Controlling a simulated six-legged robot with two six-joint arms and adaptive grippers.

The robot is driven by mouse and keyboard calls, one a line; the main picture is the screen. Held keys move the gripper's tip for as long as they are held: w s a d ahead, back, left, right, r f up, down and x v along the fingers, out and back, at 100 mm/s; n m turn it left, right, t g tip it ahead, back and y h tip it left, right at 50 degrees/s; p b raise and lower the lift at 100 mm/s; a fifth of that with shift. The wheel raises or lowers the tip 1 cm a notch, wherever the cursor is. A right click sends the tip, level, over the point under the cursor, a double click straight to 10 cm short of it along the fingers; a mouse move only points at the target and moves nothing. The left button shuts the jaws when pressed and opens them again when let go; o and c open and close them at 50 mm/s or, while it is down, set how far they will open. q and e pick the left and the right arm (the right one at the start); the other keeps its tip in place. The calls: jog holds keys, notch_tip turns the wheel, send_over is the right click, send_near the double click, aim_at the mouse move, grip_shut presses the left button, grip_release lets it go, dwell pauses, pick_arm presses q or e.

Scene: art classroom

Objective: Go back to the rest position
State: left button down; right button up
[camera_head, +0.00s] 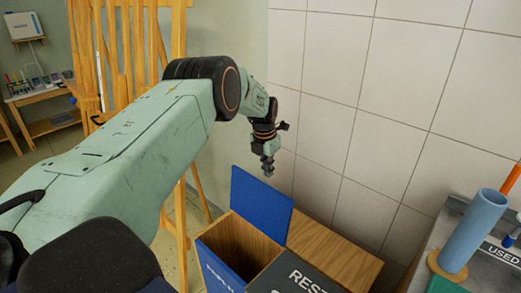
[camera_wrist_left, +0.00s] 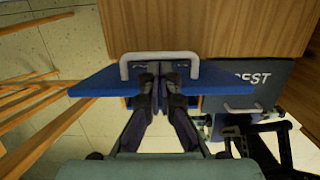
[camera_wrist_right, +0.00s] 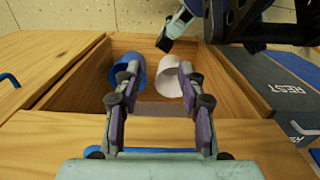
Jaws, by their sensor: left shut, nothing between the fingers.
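The blue lid also shows raised in the head view (camera_head: 260,200). My right gripper (camera_wrist_right: 158,75) is open in the right wrist view, above an open wooden compartment (camera_wrist_right: 100,75). It is not visible in the head view.
A blue cup (camera_wrist_right: 122,72) and a white cup (camera_wrist_right: 172,92) lie in the compartment. A dark lid marked REST (camera_head: 300,278) adjoins the open bin. A metal counter (camera_head: 490,275) with a blue cylinder (camera_head: 475,230) stands right. A wooden easel (camera_head: 182,225) stands behind my left arm.

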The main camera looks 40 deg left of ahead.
pick_arm(q)
notch_tip(320, 180, up, 8)
jog(key=s, duration=0.1)
jog(key=shift+s+f, duration=0.15)
jog(key=shift+f, duration=0.1)
jog(key=shift+f, duration=0.1)
